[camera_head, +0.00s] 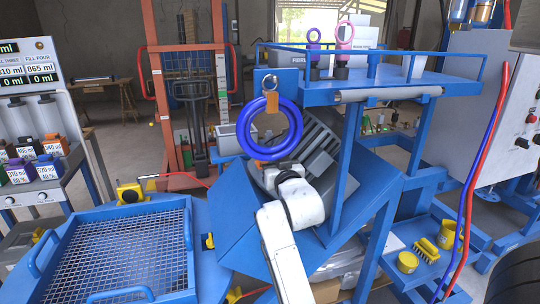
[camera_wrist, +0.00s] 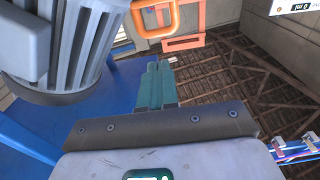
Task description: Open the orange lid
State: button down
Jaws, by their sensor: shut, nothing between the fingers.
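In the wrist view my gripper (camera_wrist: 157,68) shows its teal fingers pressed together with nothing between them. An orange rounded loop (camera_wrist: 155,31), like a handle, lies just beyond and above the fingertips in the picture, apart from them. A full orange lid cannot be made out. In the head view my white arm reaches up to the blue mixer frame (camera_head: 228,205), and its end is in front of the grey ribbed motor (camera_head: 322,150). A small orange part (camera_head: 262,164) shows just left of my arm's end. The fingertips are hard to make out there.
The ribbed motor also shows close on the left in the wrist view (camera_wrist: 75,45). A blue hose ring (camera_head: 294,130) hangs above my arm's end. A blue shelf (camera_head: 400,88) is at upper right. A blue mesh-topped table (camera_head: 75,225) stands at left.

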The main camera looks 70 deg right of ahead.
jog(key=shift+f+b+v, duration=0.2)
jog(key=shift+b+v, duration=0.1)
jog(key=shift+v, duration=0.95)
jog(key=shift+f+b+v, duration=0.15)
jog(key=shift+b+v, duration=0.15)
jog(key=shift+v, duration=0.9)
jog(key=s+a+f+t+h+b, duration=0.1)
jog(key=s+a+f+b, duration=0.2)
jog(key=a+f+b, duration=0.2)
jog(key=b, duration=0.3)
jog(key=shift+w+d, duration=0.1)
jog(key=p+x, duration=0.3)
jog(key=x, duration=1.1)
jog(key=shift+p, duration=0.35)
jog(key=shift+r, duration=0.1)
